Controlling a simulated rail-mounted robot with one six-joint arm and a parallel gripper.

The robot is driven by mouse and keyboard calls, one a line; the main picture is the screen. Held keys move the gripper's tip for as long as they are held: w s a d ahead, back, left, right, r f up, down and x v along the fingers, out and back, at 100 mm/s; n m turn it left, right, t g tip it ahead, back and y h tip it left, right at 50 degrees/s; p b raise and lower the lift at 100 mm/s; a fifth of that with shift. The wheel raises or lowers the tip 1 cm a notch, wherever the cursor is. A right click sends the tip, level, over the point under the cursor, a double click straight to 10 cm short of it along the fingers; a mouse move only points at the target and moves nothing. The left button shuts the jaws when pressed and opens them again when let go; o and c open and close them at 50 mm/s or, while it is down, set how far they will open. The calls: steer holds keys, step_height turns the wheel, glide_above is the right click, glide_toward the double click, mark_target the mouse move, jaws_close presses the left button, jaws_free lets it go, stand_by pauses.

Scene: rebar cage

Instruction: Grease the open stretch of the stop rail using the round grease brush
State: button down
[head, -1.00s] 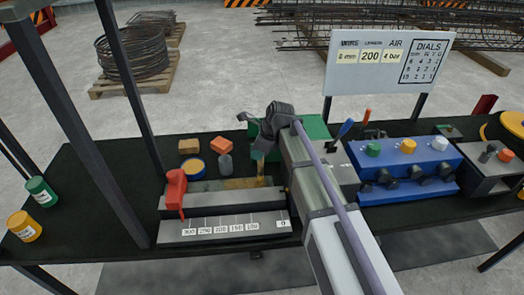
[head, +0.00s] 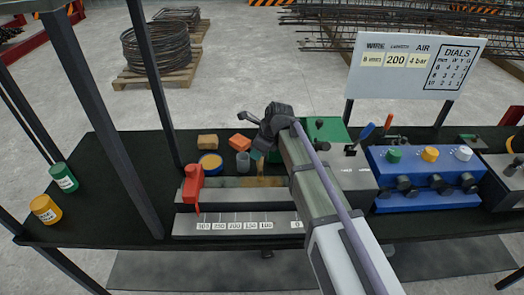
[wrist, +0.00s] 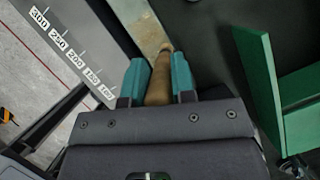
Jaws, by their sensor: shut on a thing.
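My gripper (wrist: 160,80) is shut on the tan handle of the round grease brush (wrist: 159,82), between teal fingers in the wrist view. In the head view my gripper (head: 266,152) hangs over the bench, with the brush (head: 262,172) pointing down at the stop rail (head: 232,183). The rail's brownish-yellow stretch runs behind the numbered scale and also shows in the wrist view (wrist: 148,28). The brush's lower end is at or just above the rail's right part; contact cannot be told. A red stop (head: 193,185) sits at the left end.
A yellow-rimmed tin (head: 210,162), grey cup (head: 243,161), sponge-like block (head: 207,141) and orange block (head: 241,142) stand behind the rail. A green box (head: 330,132) and blue dial unit (head: 425,180) are at right. Black posts (head: 105,120) rise at left.

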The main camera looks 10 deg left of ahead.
steer(key=a, duration=0.6)
steer(key=shift+s+a, duration=0.2)
steer(key=shift+s, duration=0.25)
steer(key=shift+d, duration=0.1)
steer(key=w+d, duration=0.2)
steer(key=d, duration=1.1)
steer(key=shift+d, duration=0.4)
stand_by(0.4)
steer(key=shift+r, duration=0.1)
step_height(320, 180, up, 6)
steer(key=p, duration=0.6)
